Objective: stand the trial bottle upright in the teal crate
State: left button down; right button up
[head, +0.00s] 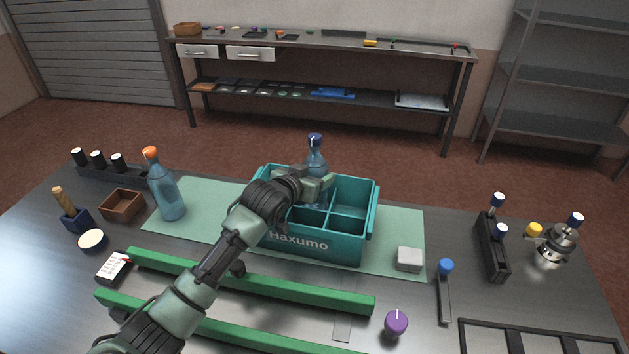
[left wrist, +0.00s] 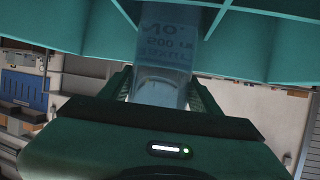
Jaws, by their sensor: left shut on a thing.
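The teal crate (head: 320,245), marked "Haxumo" and divided into compartments, stands on a green mat. My left gripper (head: 318,186) is over the crate, shut on a clear bluish bottle with a dark blue cap (head: 315,150). The bottle is about upright; its lower part is largely hidden by my gripper and the crate, so I cannot tell whether it touches the floor. In the left wrist view the bottle (left wrist: 163,65) lies between the fingers, with the crate (left wrist: 260,45) close beyond. Another bottle, with an orange cap (head: 166,190), stands left of the crate. My right gripper is not in view.
Two green rails (head: 250,282) lie in front of the crate. A grey block (head: 409,259) sits to its right on the mat (head: 400,225). A brown box (head: 122,205) and a black-capped rack (head: 98,170) are at left. A dark holder (head: 492,248) stands at right.

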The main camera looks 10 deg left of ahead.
pick_arm(q)
notch_tip(320, 180, down, 2)
jog(key=shift+f, duration=0.1)
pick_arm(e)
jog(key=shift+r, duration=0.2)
pick_arm(q)
jog(key=shift+f, duration=0.15)
jog(key=shift+c, duration=1.8)
grip_release()
jog(key=shift+f, duration=0.1)
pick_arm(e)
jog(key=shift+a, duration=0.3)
